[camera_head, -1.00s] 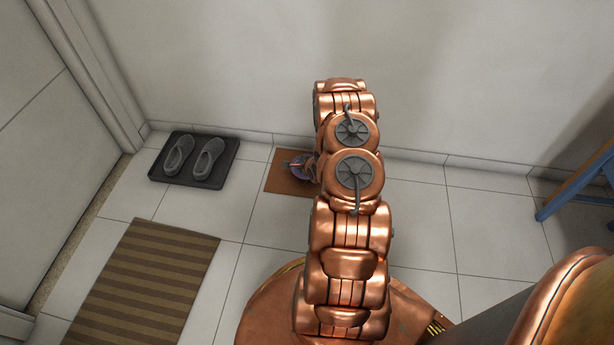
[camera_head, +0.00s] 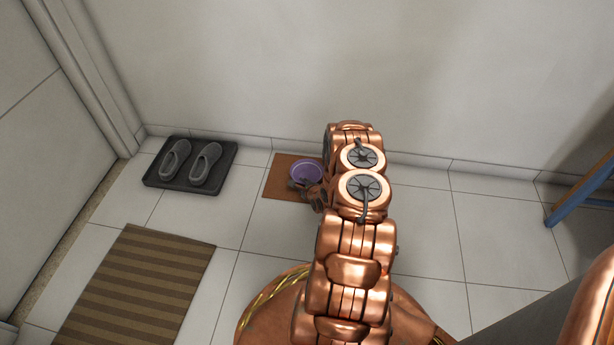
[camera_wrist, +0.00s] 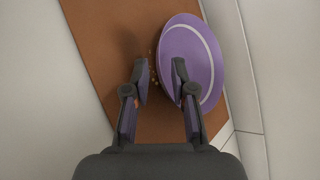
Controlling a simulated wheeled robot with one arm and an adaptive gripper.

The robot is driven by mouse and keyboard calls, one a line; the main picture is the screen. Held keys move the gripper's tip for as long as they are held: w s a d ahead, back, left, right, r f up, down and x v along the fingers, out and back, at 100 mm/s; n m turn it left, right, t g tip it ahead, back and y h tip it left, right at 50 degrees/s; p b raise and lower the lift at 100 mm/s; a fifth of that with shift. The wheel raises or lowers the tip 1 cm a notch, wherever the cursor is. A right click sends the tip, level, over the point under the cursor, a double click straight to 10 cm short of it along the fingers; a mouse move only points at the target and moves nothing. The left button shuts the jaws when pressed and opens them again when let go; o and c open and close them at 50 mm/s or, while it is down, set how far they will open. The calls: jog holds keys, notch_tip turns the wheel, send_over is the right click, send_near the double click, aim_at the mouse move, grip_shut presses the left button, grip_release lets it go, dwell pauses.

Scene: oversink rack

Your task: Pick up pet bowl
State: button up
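The pet bowl (camera_head: 306,170) is purple and sits on a brown mat by the wall, left of my arm in the head view. In the wrist view the bowl (camera_wrist: 202,58) shows a pale ring and fills the upper right. My gripper (camera_wrist: 160,80) is open, with a clear gap between its fingers. The right finger overlaps the bowl's near left part, and the left finger is over the mat outside the rim. I cannot tell whether the right finger touches the bowl. In the head view my gripper (camera_head: 299,186) is at the bowl's near edge.
The brown mat (camera_head: 280,181) lies against the wall; small crumbs show on it beside the bowl. A dark tray (camera_head: 228,158) with grey shoes (camera_head: 205,163) is to the left. A striped rug (camera_head: 140,290) lies nearer. A blue wooden leg (camera_head: 580,190) stands at the right.

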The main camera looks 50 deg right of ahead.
aim_at(298, 182)
jog(key=b+x, duration=0.2)
jog(key=x, duration=0.2)
jog(key=shift+w+d, duration=0.1)
jog(key=shift+w, duration=0.1)
grip_shut()
